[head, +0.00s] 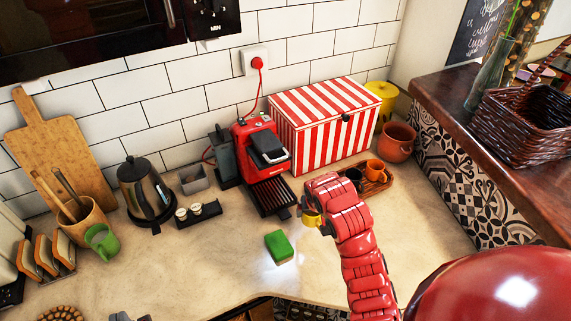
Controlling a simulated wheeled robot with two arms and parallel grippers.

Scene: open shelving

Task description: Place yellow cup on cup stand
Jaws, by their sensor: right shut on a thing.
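My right gripper (319,226) is shut on the yellow cup (312,219) and holds it over the middle of the counter. The gripper body and wrist partly hide the cup, and I cannot tell its exact height. The cup stand is a small wooden tray (382,186) behind and right of the gripper. A black cup (353,175) and an orange cup (375,170) are on it; the gripper hides part of its left end. Only a small dark part of my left gripper (124,316) shows at the bottom edge, and its jaws cannot be made out.
A red coffee machine (262,150) and a striped box (325,120) stand behind. A green sponge (279,246) lies left of the gripper. A clay pot (397,142) stands beyond the stand. A raised wooden ledge (440,90) borders the right. The front counter is mostly clear.

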